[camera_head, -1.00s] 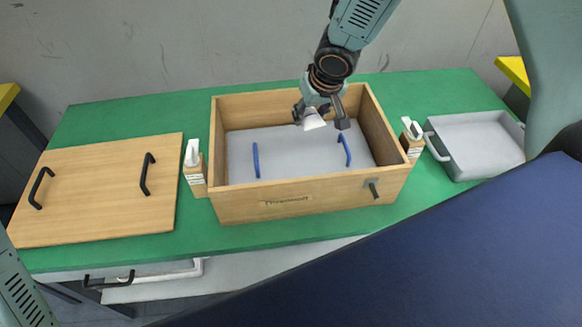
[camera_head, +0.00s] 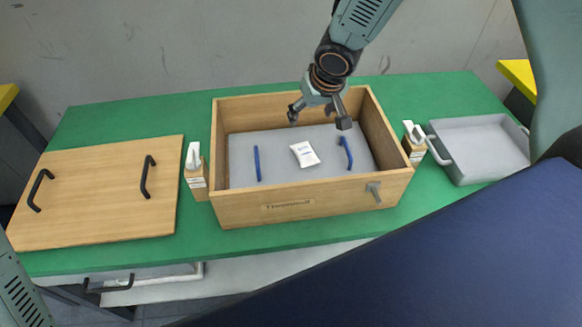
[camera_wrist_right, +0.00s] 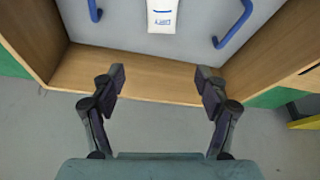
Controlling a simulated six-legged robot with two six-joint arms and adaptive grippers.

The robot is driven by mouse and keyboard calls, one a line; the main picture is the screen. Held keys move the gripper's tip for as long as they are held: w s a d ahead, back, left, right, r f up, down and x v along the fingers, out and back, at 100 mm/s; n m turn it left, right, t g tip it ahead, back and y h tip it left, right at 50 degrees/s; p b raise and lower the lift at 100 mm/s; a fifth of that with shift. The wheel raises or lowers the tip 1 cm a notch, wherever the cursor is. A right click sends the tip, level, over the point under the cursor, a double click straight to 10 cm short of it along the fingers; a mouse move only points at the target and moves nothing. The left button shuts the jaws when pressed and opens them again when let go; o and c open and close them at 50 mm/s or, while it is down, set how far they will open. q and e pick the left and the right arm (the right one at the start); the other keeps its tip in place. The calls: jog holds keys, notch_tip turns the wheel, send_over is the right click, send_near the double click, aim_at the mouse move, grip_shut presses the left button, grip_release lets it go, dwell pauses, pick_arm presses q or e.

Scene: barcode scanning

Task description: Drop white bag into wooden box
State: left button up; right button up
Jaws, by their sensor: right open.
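The white bag (camera_head: 305,154) lies inside the wooden box (camera_head: 310,206), on a grey panel (camera_head: 280,172) with two blue handles. In the right wrist view the bag (camera_wrist_right: 162,14) shows at the top edge, between the blue handles. My right gripper (camera_head: 319,116) is open and empty above the back part of the box, apart from the bag. Its two spread fingers (camera_wrist_right: 160,82) show in the right wrist view with nothing between them. My left gripper is not in view.
A wooden lid with black handles (camera_head: 98,195) lies on the green table (camera_head: 120,112) at left. Small cartons with white clips (camera_head: 195,172) (camera_head: 414,146) stand on both sides of the box. A grey tray (camera_head: 485,145) is at right.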

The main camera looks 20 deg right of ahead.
jog(key=v, duration=1.1)
jog(key=shift+s, duration=0.35)
jog(key=shift+w, duration=0.15)
